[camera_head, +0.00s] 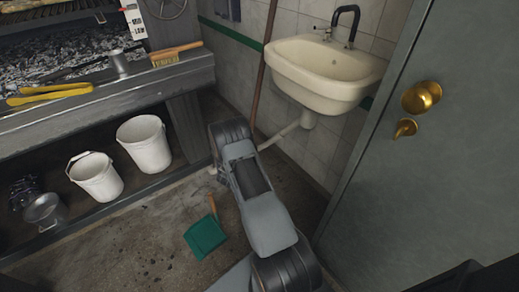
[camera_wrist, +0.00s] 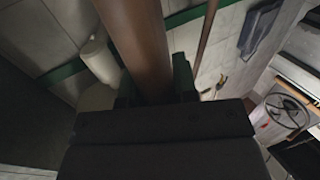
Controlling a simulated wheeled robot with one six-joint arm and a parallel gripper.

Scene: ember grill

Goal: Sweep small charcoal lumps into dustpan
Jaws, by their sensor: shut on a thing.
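My gripper (camera_wrist: 155,85) is shut on a thick brown wooden pole (camera_wrist: 140,45) in the wrist view. The pole's lower end is hidden, so I cannot see what it carries. In the head view a brown pole (camera_head: 265,60) slants down the wall left of the sink and passes behind my arm. The arm hides my gripper there. A green dustpan (camera_head: 206,238) with a wooden handle (camera_head: 213,204) lies on the floor, left of my arm. Small dark specks, perhaps charcoal lumps (camera_head: 125,240), are scattered on the floor left of the dustpan.
A sink (camera_head: 325,72) hangs on the wall, with a grey door (camera_head: 440,170) at right. White buckets (camera_head: 145,143) stand on the grill's lower shelf. Yellow tongs (camera_head: 50,92) and a wooden brush (camera_head: 177,54) lie on its ledge. The floor around the dustpan is open.

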